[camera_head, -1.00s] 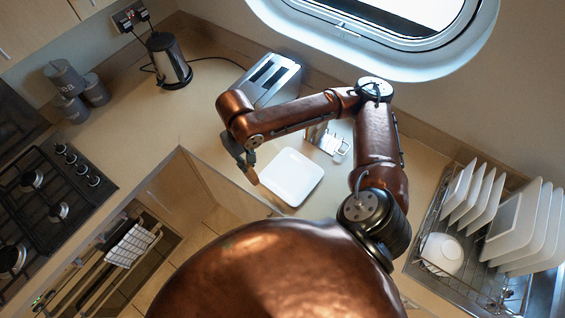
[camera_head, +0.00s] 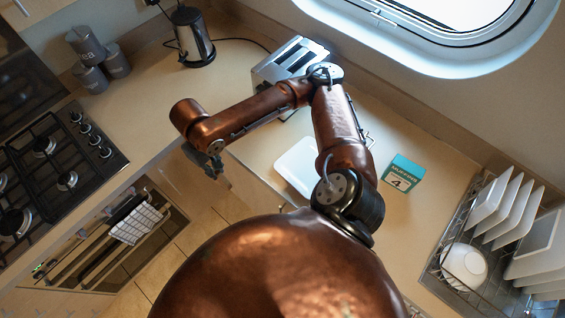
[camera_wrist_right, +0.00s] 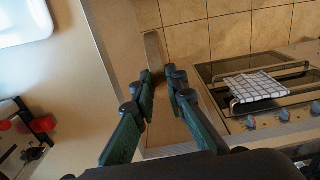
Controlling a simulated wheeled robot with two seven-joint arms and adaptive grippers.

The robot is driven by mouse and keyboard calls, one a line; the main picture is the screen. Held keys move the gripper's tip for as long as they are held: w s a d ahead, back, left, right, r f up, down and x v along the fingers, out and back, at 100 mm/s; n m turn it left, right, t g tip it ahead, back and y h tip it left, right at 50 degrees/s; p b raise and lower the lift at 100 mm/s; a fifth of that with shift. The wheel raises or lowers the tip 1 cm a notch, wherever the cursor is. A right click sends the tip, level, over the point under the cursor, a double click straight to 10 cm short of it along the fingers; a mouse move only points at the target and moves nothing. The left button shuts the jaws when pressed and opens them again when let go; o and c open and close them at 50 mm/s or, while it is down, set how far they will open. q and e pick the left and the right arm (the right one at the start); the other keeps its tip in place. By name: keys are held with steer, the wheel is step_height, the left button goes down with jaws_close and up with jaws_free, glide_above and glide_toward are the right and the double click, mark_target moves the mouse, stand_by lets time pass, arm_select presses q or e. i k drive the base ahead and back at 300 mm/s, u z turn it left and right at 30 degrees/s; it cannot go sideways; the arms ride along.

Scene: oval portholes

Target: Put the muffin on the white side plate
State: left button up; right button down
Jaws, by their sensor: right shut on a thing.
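The white side plate (camera_head: 295,165) lies on the counter, partly hidden by my right arm. Its corner shows at top left in the right wrist view (camera_wrist_right: 22,22); it looks empty where visible. My right gripper (camera_head: 214,174) is left of the plate, past the counter's front edge and above the floor. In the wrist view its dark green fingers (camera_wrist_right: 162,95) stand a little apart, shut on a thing. A tan-brown patch between them is probably the muffin, but its outline is unclear. No muffin shows elsewhere. My left gripper is not in view.
A toaster (camera_head: 289,62) stands behind the plate and a teal muffin box (camera_head: 402,174) to its right. A dish rack (camera_head: 480,240) is at far right. A kettle (camera_head: 194,38), canisters (camera_head: 88,58) and a hob (camera_head: 55,165) are at left.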

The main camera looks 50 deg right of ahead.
mark_target(310, 168)
steer(key=u, duration=1.2)
steer(key=i, duration=1.05)
steer(key=z, duration=3.75)
